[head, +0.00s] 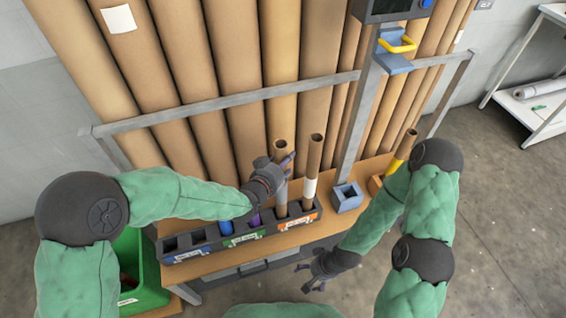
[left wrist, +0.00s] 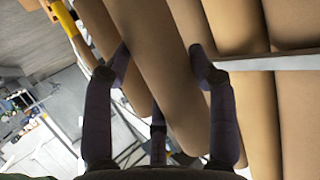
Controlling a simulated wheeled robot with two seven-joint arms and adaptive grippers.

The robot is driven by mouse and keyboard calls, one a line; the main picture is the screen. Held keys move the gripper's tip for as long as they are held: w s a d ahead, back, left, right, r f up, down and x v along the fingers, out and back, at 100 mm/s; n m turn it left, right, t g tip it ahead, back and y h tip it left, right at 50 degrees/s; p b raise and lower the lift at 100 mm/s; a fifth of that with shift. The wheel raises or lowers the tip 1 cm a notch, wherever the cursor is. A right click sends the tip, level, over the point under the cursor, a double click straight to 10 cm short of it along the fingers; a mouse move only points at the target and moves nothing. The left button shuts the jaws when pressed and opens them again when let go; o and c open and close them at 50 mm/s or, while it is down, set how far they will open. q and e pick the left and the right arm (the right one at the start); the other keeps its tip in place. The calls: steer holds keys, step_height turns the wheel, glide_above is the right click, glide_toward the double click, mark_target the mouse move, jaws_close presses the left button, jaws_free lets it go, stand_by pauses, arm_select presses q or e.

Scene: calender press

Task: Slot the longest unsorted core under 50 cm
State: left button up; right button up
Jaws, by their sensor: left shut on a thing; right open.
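In the left wrist view the gripper's fingers (left wrist: 160,58) lie on either side of the brown core (left wrist: 150,50). The core's foot seems to be in a slot, but how deep I cannot tell. Another core with a white band (head: 311,170) stands just right of it. My right gripper (head: 317,270) is open and empty, low in front of the table.
Blue (head: 226,226) and purple (head: 254,218) pieces show in the rack, partly behind my left arm. A yellow-banded core (head: 400,158) leans at the right, near a blue-grey open box (head: 347,196). A rail (head: 230,102) and tall brown rolls stand behind. A green bin (head: 150,268) is at lower left.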

arm_select(q)
steer(key=shift+f+b, duration=0.4)
steer(key=shift+f, duration=0.05)
steer(key=o, duration=1.7)
steer(key=v, duration=1.2)
steer(key=shift+r, duration=0.15)
steer(key=s+a+f+n+g+y+p, duration=0.1)
steer(key=s+a+f+n+g, duration=0.15)
steer(key=f, duration=0.65)
steer(key=s+a+f+n+g+y, duration=0.15)
steer(key=f+g, duration=0.25)
steer(key=f, duration=0.5)
steer(key=s+f+n+g, duration=0.1)
steer(key=s+f, duration=0.2)
steer(key=f, duration=0.1)
steer(key=s+a+f+n+g+p, duration=0.1)
steer(key=s+f+g, duration=0.1)
steer(key=s+f, duration=0.2)
steer(key=s+f+n+g, duration=0.1)
steer(key=s+f+g, duration=0.1)
steer(key=f, duration=0.4)
steer(key=shift+s+a+n, duration=0.15)
steer(key=shift+s+n, duration=0.25)
steer(key=shift+s, duration=0.3)
